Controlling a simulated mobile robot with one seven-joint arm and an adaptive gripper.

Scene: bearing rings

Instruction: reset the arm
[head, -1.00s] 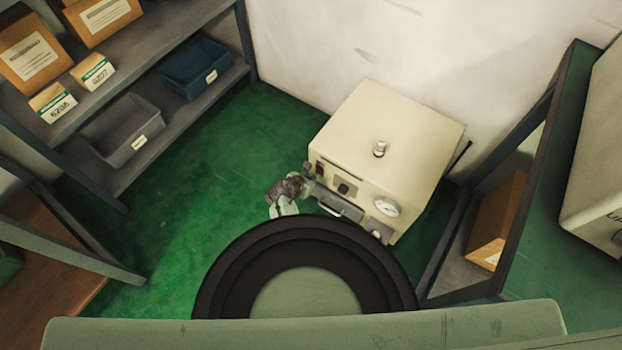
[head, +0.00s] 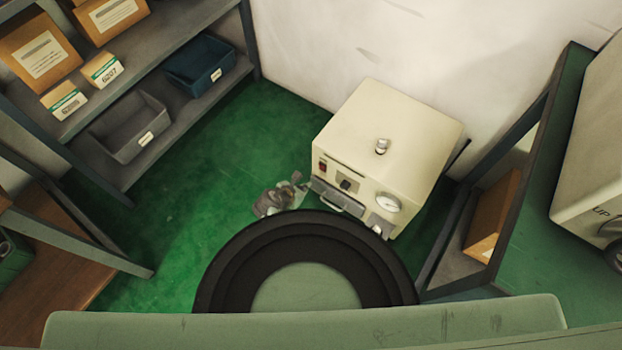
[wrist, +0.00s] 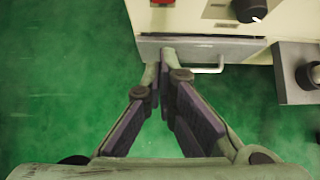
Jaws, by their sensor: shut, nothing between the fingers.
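My gripper (head: 296,184) is in front of the left part of a cream box-shaped machine (head: 385,135) in the head view. In the wrist view my gripper (wrist: 163,62) has its two fingertips together with nothing between them. The tips appear over the lower left part of the machine's front, by a grey panel with a bar handle (wrist: 207,66). I cannot tell how far the tips are from it. A red switch (head: 323,167), a dark knob (head: 346,184) and a round gauge (head: 389,203) show on the machine's front.
A shelf rack at left holds cartons (head: 40,55), a grey bin (head: 128,128) and a blue bin (head: 200,65). Another rack (head: 520,150) stands at right. Green floor (head: 200,190) is clear between the left rack and the machine.

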